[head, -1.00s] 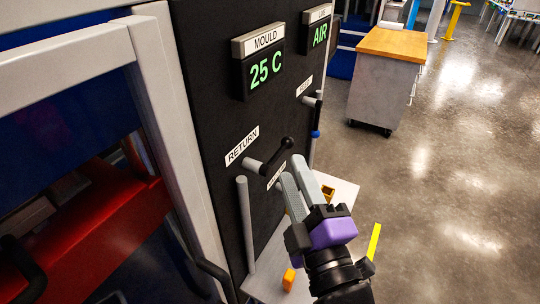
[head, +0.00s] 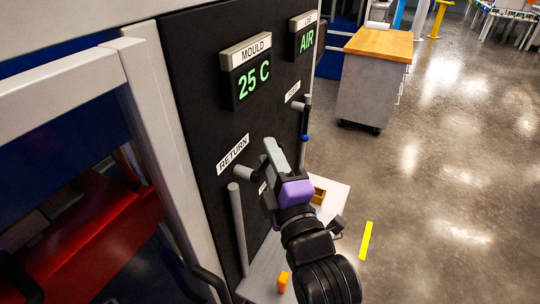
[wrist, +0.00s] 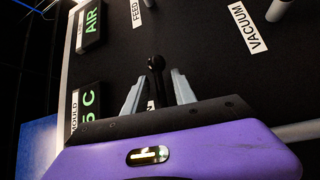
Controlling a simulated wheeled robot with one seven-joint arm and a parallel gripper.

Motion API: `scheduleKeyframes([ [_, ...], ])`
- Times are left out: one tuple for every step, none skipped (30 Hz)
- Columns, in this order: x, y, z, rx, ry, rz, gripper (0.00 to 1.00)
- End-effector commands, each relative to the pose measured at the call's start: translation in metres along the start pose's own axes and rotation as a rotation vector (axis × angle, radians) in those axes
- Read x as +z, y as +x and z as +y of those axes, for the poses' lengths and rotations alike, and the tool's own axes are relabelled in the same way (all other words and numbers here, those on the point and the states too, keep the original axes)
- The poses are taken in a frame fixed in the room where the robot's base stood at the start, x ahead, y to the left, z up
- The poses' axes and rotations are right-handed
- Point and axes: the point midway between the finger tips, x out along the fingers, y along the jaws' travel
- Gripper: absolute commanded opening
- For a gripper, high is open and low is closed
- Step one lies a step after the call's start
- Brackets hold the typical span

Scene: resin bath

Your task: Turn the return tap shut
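The return tap (head: 243,173) is on the black panel just below the RETURN label. In the head view its grey stub shows, while my gripper hides its black lever. In the wrist view the black lever (wrist: 156,84) stands between the two grey fingers of my gripper (wrist: 159,73). A narrow gap shows on each side of the lever, so the fingers are open around it and do not look closed on it. In the head view my gripper (head: 272,146) is close against the panel in front of the tap.
The feed tap (head: 305,118), with a blue tip, is further right on the panel. A grey upright bar (head: 238,225) stands left of my gripper. A shelf with an orange block (head: 283,282) lies below. The floor to the right is clear up to a wood-topped cabinet (head: 385,42).

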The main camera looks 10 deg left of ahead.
Motion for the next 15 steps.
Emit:
scheduleKeyframes([
  [0.0,0.0004,-0.0002,0.0,0.0,0.0,0.32],
  [0.0,0.0004,-0.0003,0.0,0.0,0.0,0.32],
  [0.0,0.0002,-0.0004,0.0,0.0,0.0,0.32],
  [0.0,0.0002,-0.0004,0.0,0.0,0.0,0.32],
  [0.0,0.0001,-0.0004,0.0,0.0,0.0,0.32],
  [0.0,0.0001,-0.0003,0.0,0.0,0.0,0.3],
  [0.0,0.0001,-0.0003,0.0,0.0,0.0,0.24],
  [0.0,0.0,-0.0003,0.0,0.0,0.0,0.19],
  [0.0,0.0,-0.0003,0.0,0.0,0.0,0.11],
  [-0.0001,0.0,-0.0003,0.0,0.0,0.0,0.05],
  [-0.0001,0.0,-0.0003,0.0,0.0,0.0,0.0],
  [0.0,-0.0001,-0.0003,0.0,0.0,0.0,0.0],
  [0.0,-0.0001,-0.0003,0.0,0.0,0.0,0.0],
  [0.0,-0.0001,-0.0003,0.0,0.0,0.0,0.0],
  [0.0001,-0.0001,-0.0003,0.0,0.0,0.0,0.0],
])
